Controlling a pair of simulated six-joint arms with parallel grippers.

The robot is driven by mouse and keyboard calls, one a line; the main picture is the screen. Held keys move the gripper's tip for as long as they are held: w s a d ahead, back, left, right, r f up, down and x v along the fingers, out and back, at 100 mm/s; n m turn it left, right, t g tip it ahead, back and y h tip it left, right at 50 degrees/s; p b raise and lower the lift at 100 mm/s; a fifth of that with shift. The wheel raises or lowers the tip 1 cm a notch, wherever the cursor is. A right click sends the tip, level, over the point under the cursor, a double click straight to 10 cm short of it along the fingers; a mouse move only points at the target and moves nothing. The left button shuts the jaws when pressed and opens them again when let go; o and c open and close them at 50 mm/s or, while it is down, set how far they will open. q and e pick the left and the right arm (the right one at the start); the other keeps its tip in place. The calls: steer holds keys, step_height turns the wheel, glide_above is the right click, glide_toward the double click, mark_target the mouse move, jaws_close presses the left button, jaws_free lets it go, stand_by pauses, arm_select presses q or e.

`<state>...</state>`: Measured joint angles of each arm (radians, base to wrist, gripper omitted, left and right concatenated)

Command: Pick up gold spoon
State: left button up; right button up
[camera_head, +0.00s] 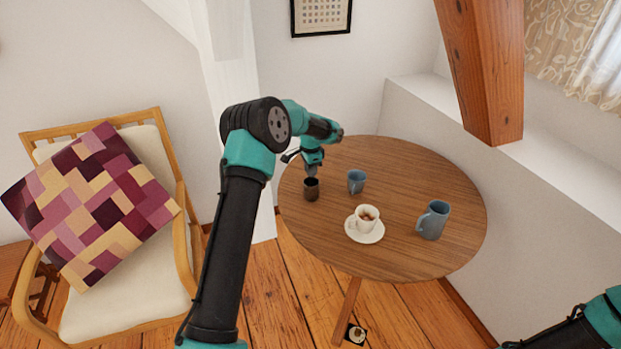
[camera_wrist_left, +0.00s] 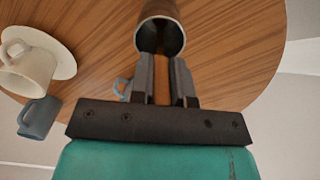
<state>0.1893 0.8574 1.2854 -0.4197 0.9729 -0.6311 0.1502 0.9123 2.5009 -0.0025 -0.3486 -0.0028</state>
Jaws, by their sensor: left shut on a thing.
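My left gripper (camera_head: 312,172) is above the dark brown cup (camera_head: 311,190) at the left part of the round wooden table (camera_head: 400,262). In the left wrist view its two fingers (camera_wrist_left: 162,72) reach the mouth of the brown cup (camera_wrist_left: 163,10), with a small gap between them. A narrow gold-brown strip, the gold spoon (camera_wrist_left: 161,88), shows in that gap, and the fingers are shut on it. The spoon's lower end is hidden in the dark cup. In the head view the spoon is too small to make out.
A blue-grey cup (camera_head: 356,182) stands just right of the brown cup. A timber post (camera_head: 483,70) rises behind. The table's far right is clear.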

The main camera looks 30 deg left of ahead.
arm_select(q)
jaws_close()
step_height(320, 180, up, 10)
steer(key=shift+r, duration=0.1)
stand_by(0.5)
steer(key=shift+d, duration=0.1)
